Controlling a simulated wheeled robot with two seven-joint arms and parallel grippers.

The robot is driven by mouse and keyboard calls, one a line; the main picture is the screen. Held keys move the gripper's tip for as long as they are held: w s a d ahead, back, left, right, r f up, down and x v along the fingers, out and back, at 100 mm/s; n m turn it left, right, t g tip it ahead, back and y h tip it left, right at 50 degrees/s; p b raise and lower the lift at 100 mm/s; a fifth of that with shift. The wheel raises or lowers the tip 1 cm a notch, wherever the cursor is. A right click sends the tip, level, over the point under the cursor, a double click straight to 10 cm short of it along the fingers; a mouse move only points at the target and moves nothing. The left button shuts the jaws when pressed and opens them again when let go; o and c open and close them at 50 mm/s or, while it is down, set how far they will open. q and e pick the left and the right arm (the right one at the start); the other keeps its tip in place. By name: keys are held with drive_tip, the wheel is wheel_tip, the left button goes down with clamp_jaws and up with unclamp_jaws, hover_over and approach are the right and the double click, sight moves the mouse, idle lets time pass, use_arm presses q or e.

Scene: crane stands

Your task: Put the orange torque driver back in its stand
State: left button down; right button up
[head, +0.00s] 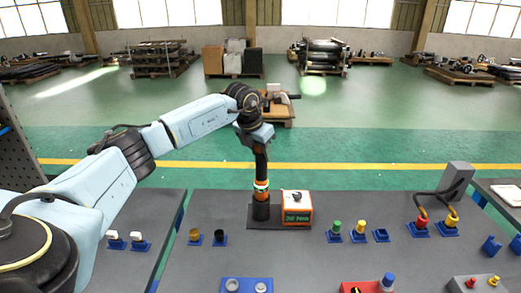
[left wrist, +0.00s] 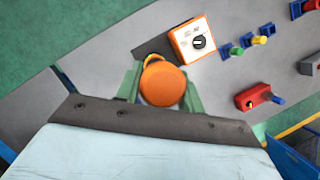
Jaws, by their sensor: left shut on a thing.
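The orange torque driver (head: 261,185) hangs upright below my left gripper (head: 261,146). In the left wrist view its round orange top (left wrist: 163,84) sits between the two greenish fingers, and the left gripper (left wrist: 162,90) is shut on it. The stand has a dark base plate (head: 262,223), a black upright cup (head: 261,211) and an orange-and-white box (head: 297,207) with a dial. The driver's lower end lines up with the cup in the head view; I cannot tell how deep it sits. The driver hides the cup in the wrist view. My right gripper is not in view.
Blue holders with green and yellow handled pieces (head: 337,227) stand right of the stand. Small brown and black cups (head: 195,235) are to the left. A red block (head: 362,287) and a blue block (head: 246,285) lie at the front. Grey table is bare between them.

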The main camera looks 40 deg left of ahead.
sight(260, 160)
use_arm(q)
drive_tip(key=shift+f+b, duration=0.8)
drive_tip(key=shift+f, duration=0.7)
drive_tip(key=c, duration=0.9)
unclamp_jaws()
drive_tip(key=shift+c, duration=0.2)
drive_tip(key=shift+o, duration=0.6)
drive_tip(key=shift+f, duration=0.2)
drive_tip(key=shift+r, duration=0.15)
drive_tip(key=shift+p+v, duration=2)
drive_tip(key=shift+v, duration=0.55)
